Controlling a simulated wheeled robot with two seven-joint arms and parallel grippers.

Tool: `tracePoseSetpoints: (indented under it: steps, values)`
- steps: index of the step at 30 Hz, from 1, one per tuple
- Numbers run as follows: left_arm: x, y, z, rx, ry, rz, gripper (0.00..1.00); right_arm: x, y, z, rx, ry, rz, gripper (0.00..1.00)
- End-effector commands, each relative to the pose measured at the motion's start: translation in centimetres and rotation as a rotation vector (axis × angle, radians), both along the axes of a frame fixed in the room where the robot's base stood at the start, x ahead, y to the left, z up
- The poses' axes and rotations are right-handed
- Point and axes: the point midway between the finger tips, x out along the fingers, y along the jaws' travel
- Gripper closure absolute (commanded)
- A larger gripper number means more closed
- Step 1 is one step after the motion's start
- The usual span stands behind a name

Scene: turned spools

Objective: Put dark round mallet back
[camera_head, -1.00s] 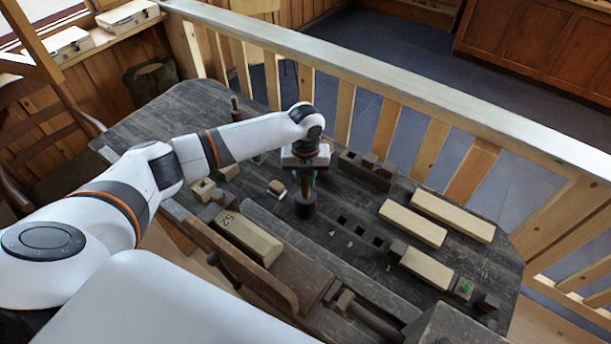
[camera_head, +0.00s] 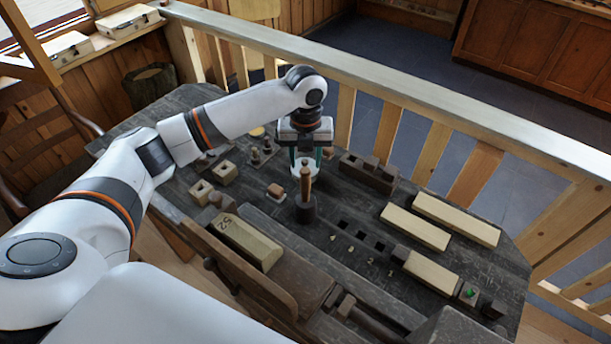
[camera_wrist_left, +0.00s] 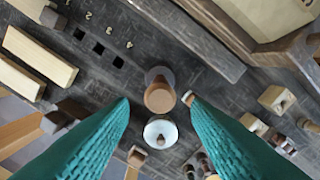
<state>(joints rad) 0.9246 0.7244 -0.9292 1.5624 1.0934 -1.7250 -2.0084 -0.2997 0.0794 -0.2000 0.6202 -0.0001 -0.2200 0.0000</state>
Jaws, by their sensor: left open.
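The dark round mallet (camera_head: 305,211) stands upright on the dark bench top, head down, with its lighter brown handle (camera_head: 306,182) pointing up. In the left wrist view the handle's round end (camera_wrist_left: 159,97) faces the camera, with the dark head (camera_wrist_left: 157,74) partly hidden behind it. My left gripper (camera_head: 306,164) is open and empty, above and slightly behind the handle. Its two teal fingers spread to either side of the handle end in the wrist view, with gaps visible. My right gripper is not in view.
Square holes with numbers (camera_head: 361,235) lie right of the mallet. Pale wooden blocks (camera_head: 414,227) lie further right. A dark holed block (camera_head: 368,172) stands behind. A small orange-topped block (camera_head: 275,191) sits left. A white round piece (camera_wrist_left: 160,132) lies near the mallet.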

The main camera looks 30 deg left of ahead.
Motion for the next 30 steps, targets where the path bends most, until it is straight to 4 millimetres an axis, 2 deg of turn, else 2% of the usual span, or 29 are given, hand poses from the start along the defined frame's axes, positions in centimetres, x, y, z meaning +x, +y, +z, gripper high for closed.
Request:
tracePoseSetpoints:
  steps: [3,9,30]
  values:
    - [0.1,0.0,1.9,-0.001,-0.004,0.0,0.56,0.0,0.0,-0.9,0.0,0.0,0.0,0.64]
    - [0.0,0.0,3.7,0.0,0.0,0.0,0.56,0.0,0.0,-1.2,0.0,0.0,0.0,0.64]
    - [0.0,0.0,3.8,0.0,0.001,0.0,0.56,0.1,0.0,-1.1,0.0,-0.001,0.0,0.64]
